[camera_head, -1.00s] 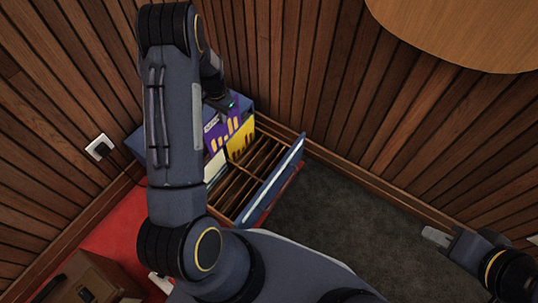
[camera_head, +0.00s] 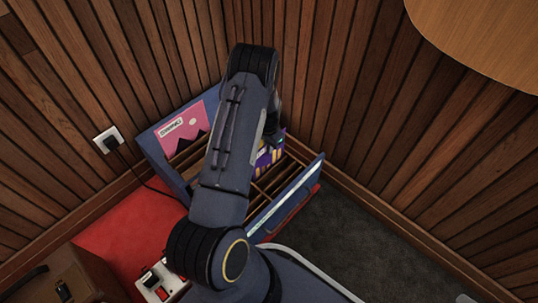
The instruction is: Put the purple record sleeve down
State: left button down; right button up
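The purple record sleeve (camera_head: 265,158), with yellow shapes on it, is at the far right part of the slotted record bin (camera_head: 308,172). My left arm covers part of it. My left gripper (camera_head: 273,137) is at the sleeve's top edge and appears shut on it, though its fingertips are mostly hidden. The sleeve's lower edge is at the bin's slots; I cannot tell whether it rests on the bottom. Only a small pale tip of my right gripper (camera_head: 465,299) shows at the bottom right edge.
A pink sleeve (camera_head: 184,128) stands at the bin's left end. Wood-slat walls close in behind the bin. A wall socket (camera_head: 107,140) with a cable is at the left. A brown case (camera_head: 75,280) stands on the red mat (camera_head: 135,235). Dark carpet (camera_head: 350,235) at right is clear.

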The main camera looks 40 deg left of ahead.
aim_at(269, 156)
pick_arm(q)
notch_tip(269, 156, down, 3)
jog(key=shift+b, duration=0.45)
jog(key=shift+f, duration=0.15)
jog(key=shift+f, duration=0.5)
jog(key=c, duration=1.6)
grip_release()
jog(key=shift+r, duration=0.1)
